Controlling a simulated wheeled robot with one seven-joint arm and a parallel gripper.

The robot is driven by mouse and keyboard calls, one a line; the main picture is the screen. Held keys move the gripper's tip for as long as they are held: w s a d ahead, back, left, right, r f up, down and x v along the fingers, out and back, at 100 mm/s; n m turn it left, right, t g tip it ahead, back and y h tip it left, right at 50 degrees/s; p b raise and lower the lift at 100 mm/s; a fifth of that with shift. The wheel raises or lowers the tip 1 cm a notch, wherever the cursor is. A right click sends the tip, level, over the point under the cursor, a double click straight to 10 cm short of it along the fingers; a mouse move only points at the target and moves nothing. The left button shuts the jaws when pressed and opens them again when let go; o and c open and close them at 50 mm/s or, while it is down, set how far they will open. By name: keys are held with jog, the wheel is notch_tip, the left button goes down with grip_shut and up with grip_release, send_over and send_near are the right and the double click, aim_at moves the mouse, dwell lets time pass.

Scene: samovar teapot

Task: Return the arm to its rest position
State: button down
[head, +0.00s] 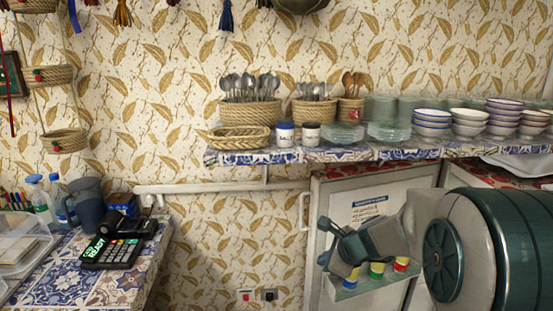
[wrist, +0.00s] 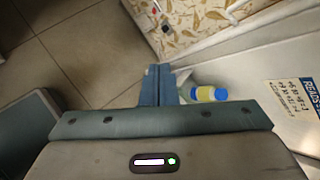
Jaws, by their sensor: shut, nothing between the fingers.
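My gripper (head: 326,225) is in the lower right of the head view, in front of a white door. Its narrow fingers point left and are together with nothing between them. In the wrist view my gripper (wrist: 157,70) shows two blue-grey fingers closed side by side, pointing over a tiled floor. My arm's large green and grey link fills the right edge of the head view.
A small rack (head: 362,291) with several coloured-label jars sits just below my gripper. A shelf (head: 400,151) with bowls, glasses and spoon baskets runs above. A tiled counter (head: 130,262) with a card terminal (head: 112,252) stands left.

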jog(key=s+a+r+n+g+p, duration=0.25)
jog(key=s+r+n+p, duration=0.25)
jog(key=s+r+n, duration=0.55)
jog(key=s+d+r+n+h+p, duration=0.1)
jog(key=s+d+n+h+p, duration=0.1)
jog(key=s+n, duration=0.3)
jog(key=s+d+r+n+g+h+p, duration=0.1)
jog(key=s+d+n+h+p, duration=0.1)
jog(key=s+n, duration=0.4)
jog(key=s, duration=0.3)
jog(key=shift+s+r, duration=0.15)
jog(key=shift+r, duration=0.25)
jog(key=shift+d+g, duration=0.1)
jog(key=shift+g, duration=0.15)
